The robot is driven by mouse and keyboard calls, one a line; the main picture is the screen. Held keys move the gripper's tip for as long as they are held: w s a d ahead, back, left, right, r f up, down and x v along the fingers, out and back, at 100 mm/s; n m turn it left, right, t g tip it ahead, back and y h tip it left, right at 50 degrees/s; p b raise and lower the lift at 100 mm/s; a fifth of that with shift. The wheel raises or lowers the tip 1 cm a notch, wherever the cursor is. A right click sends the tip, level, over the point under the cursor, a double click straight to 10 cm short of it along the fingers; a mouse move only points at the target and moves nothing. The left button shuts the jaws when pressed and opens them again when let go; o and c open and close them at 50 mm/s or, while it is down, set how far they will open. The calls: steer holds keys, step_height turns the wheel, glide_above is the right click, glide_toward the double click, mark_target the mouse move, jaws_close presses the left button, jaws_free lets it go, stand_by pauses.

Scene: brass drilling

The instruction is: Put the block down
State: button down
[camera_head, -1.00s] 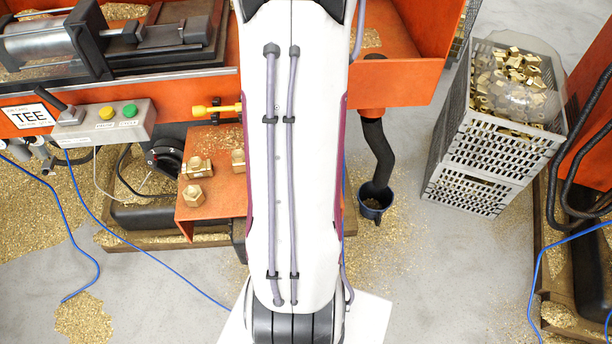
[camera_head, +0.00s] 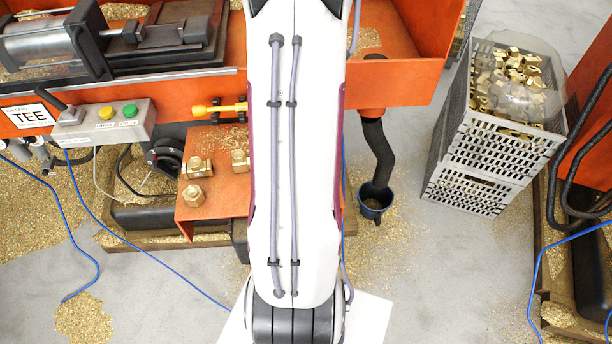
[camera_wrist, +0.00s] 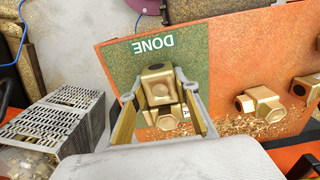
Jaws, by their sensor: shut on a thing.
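In the wrist view my gripper (camera_wrist: 160,108) has its two fingers on either side of a brass block (camera_wrist: 158,86) and is shut on it. The block is over a green area marked DONE (camera_wrist: 153,44). Another brass piece (camera_wrist: 167,119) shows just below the held block, and I cannot tell whether they touch. Whether the held block touches the green surface is also unclear. In the head view my arm hides the gripper and the held block.
Brass blocks (camera_wrist: 262,103) stand on the orange plate (camera_wrist: 240,62) beside the green area, among brass chips. The head view shows more blocks (camera_head: 194,195) on the orange shelf (camera_head: 221,204). A grey crate (camera_head: 496,150) of brass parts stands at right.

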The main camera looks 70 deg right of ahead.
steer(key=c, duration=1.5)
jaws_free()
steer(key=shift+r, duration=0.15)
steer(key=shift+r, duration=6)
